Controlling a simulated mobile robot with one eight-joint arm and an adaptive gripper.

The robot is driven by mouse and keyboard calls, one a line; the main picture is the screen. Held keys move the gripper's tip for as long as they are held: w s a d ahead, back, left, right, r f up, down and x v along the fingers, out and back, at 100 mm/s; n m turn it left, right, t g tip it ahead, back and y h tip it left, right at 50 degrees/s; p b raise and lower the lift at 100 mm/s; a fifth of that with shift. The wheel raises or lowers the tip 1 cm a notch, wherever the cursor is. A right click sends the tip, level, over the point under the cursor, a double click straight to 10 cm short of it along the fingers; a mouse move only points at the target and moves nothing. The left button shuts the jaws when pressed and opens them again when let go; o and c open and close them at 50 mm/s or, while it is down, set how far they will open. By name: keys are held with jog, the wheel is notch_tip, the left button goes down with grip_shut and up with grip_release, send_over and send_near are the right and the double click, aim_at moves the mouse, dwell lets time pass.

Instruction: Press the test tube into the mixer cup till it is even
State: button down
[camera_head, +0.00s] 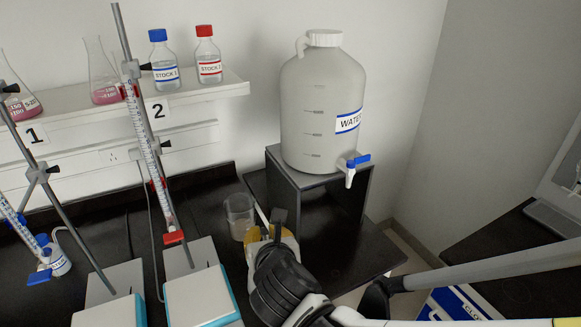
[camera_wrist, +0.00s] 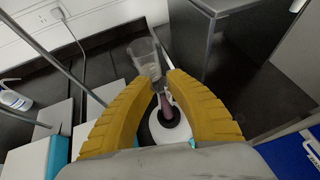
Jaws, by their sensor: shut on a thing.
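My gripper (camera_wrist: 164,84) has its yellow fingers closed on the test tube (camera_wrist: 166,107), which shows pinkish between them in the wrist view. The tube's lower end is at the dark round mixer cup (camera_wrist: 169,120) on top of the white mixer (camera_wrist: 158,134). The fingers hide part of the tube, and I cannot tell how firmly it sits in the cup. In the head view my gripper (camera_head: 262,236) is low at the bench, and its black body hides most of the mixer and the tube.
A clear beaker (camera_head: 239,215) stands just behind my gripper. A large water jug (camera_head: 318,110) with a blue tap stands on a black stand (camera_head: 318,190) at the right. Burettes on stands with white bases (camera_head: 200,298) are at the left. Flasks and bottles line the shelf (camera_head: 190,98).

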jog(key=shift+r+p, duration=2.5)
jog(key=shift+r, duration=0.65)
